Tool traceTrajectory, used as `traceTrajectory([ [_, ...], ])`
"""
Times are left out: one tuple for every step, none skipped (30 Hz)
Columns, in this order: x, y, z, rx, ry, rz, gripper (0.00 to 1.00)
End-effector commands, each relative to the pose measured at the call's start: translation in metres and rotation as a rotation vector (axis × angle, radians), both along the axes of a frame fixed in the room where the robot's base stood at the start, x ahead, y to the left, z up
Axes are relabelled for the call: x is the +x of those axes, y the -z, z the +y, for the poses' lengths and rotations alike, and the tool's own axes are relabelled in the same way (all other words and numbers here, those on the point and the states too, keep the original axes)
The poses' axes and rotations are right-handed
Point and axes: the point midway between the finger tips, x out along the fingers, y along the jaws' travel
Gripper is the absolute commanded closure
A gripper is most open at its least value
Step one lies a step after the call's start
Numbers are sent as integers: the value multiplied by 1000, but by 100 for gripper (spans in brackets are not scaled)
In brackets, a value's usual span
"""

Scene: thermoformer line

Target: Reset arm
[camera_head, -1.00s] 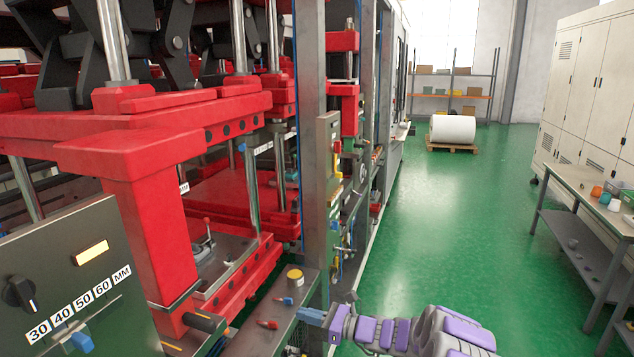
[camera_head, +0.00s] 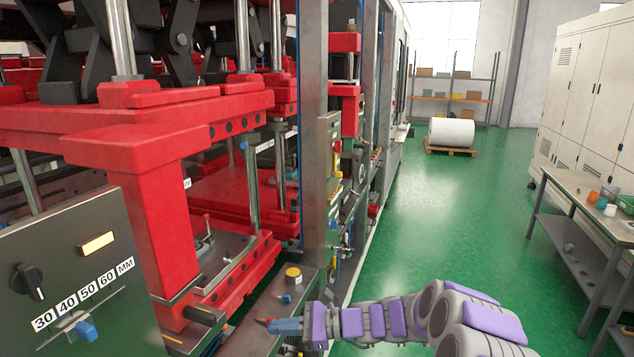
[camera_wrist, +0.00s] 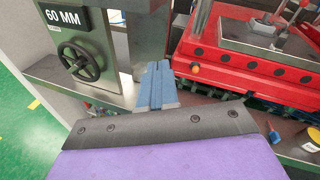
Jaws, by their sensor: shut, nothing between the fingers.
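My arm comes in from the lower right in the head view, grey with purple pads. My gripper (camera_head: 287,326) is at its end, with blue fingers pointing left over the metal ledge beside the red press. The fingers are shut, with nothing held. In the wrist view my gripper (camera_wrist: 156,84) shows as blue fingers closed together, above the grey ledge. Whether the fingers touch the ledge or the red-tipped item near them cannot be told.
The control panel (camera_head: 78,280) with a knob and blue slider stands at left. The red press (camera_head: 150,200) fills the left side. A yellow-topped can (camera_head: 293,276) stands on the ledge. A handwheel (camera_wrist: 80,61) shows in the wrist view. Green floor (camera_head: 455,220) is open at right.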

Motion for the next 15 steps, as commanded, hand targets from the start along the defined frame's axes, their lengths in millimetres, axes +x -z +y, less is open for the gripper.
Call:
traceTrajectory([
  [-18, -11, 3, -30, -47, -42, 100],
  [-30, -17, 5, -50, -75, -66, 100],
  [-46, -22, 7, -78, -116, -97, 100],
  [-58, -25, 8, -99, -146, -120, 100],
  [-70, -29, 8, -121, -174, -146, 100],
  [-85, -32, 8, -152, -214, -179, 100],
  [-96, -34, 7, -175, -243, -203, 100],
  [-108, -37, 6, -198, -272, -228, 100],
  [-123, -38, 4, -228, -311, -257, 100],
  [-135, -39, 1, -251, -339, -280, 100],
  [-145, -41, -1, -276, -367, -306, 100],
  [-159, -41, -5, -310, -404, -336, 100],
  [-170, -42, -8, -335, -433, -361, 100],
  [-181, -42, -11, -361, -461, -383, 100],
  [-195, -41, -16, -394, -499, -411, 100],
])
